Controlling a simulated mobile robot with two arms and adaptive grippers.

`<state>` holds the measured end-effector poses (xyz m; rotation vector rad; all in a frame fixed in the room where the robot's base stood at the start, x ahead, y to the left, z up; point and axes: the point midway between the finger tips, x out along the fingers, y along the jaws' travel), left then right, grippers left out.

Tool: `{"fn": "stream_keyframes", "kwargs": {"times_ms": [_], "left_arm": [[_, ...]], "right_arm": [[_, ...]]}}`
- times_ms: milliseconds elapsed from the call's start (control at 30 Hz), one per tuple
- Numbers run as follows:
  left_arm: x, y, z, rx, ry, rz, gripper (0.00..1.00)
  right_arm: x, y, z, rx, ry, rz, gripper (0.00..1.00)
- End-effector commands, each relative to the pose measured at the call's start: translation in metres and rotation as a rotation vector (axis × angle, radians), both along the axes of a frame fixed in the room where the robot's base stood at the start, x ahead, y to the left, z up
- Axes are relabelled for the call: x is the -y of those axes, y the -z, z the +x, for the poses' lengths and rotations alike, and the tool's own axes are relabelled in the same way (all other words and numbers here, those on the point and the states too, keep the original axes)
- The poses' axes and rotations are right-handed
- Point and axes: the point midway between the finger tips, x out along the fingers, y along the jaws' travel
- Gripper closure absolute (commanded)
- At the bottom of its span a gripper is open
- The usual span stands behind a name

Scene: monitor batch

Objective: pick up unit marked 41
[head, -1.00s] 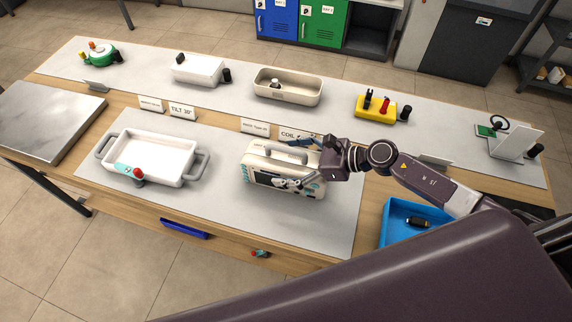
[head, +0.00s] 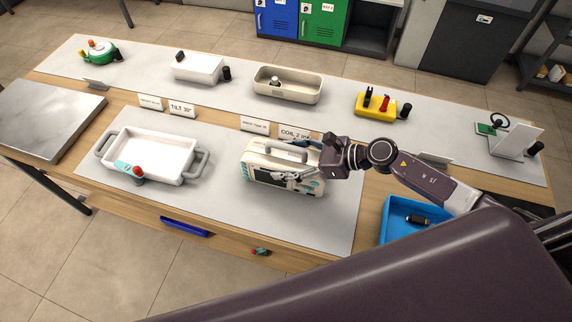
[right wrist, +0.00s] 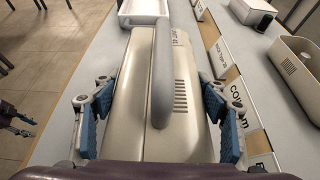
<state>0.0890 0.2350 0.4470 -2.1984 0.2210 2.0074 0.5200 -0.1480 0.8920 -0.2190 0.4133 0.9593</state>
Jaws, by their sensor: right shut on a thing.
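A cream monitor unit (head: 262,170) with a grey top handle and a dark screen stands on the near grey mat. It fills the middle of the right wrist view (right wrist: 178,135). Part of the unit's front is hidden by a finger. My left gripper (right wrist: 17,119) shows small at the left edge of the right wrist view, away from the unit; its jaw state is unclear.
A white tray with grey handles (head: 150,155) stands left of the unit. Label cards (head: 294,133) stand just behind it. A blue bin (head: 393,225) is to the right. A beige tray (head: 287,90) and a yellow block (head: 375,108) stand on the back mat.

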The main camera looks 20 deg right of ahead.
Motion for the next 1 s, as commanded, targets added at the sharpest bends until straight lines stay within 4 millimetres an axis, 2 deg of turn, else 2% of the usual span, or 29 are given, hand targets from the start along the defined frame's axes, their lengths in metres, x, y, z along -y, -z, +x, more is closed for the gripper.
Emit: {"fn": "stream_keyframes", "kwargs": {"times_ms": [267,467,567,800,1000], "left_arm": [[0.000,0.000,0.000,0.000,0.000,0.000,0.64],[0.000,-0.001,0.000,0.000,0.000,0.000,0.64],[0.000,-0.001,0.000,0.000,0.000,0.000,0.64],[0.000,0.002,0.000,0.001,0.000,0.000,0.64],[0.000,0.008,0.000,0.001,0.000,0.000,0.64]], "right_arm": [[0.000,-0.007,0.002,0.005,0.001,0.003,0.91],[0.000,-0.025,0.002,0.009,-0.001,0.001,0.91],[0.000,-0.045,0.002,0.012,-0.003,-0.001,0.91],[0.000,-0.109,0.002,0.015,-0.003,-0.001,0.91],[0.000,-0.156,0.002,0.014,-0.001,0.000,0.91]]}}
